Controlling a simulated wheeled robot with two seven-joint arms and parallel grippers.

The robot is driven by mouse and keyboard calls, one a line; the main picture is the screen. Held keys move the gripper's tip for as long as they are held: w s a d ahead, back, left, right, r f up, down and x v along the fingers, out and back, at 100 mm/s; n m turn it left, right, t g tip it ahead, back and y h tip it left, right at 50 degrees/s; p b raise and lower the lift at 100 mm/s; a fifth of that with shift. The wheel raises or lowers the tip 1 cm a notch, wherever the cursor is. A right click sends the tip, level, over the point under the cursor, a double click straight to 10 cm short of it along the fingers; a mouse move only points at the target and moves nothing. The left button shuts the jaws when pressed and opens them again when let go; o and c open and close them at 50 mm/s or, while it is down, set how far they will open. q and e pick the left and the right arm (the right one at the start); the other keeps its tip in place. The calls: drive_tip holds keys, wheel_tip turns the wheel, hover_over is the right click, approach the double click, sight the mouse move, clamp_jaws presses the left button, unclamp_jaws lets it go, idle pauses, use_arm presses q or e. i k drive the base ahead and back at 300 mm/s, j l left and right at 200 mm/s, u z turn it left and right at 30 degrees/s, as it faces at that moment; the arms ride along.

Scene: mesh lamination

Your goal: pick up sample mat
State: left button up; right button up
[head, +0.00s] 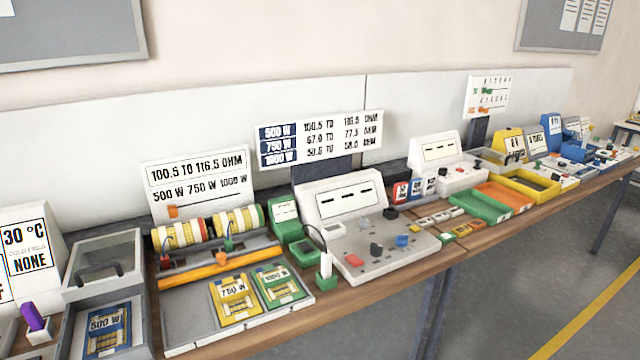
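Neither of my grippers is in view. Three flat labelled pieces look like mats, and I cannot tell which one is the sample mat. A blue one marked 500 W (107,329) lies in the grey lidded box at the left. A yellow one marked 750 W (234,298) and a green one marked 1000 W (278,284) lie side by side in the grey tray (186,316). Nothing covers these three.
An orange bar (217,264) and two striped rolls (236,221) stand behind the tray. A white control console (366,229) is to its right. Green, orange and yellow trays (478,206) are farther right. The grey box (103,247) has a handled lid.

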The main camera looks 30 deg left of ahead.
sight(108, 331)
drive_tip(key=u, duration=2.4)
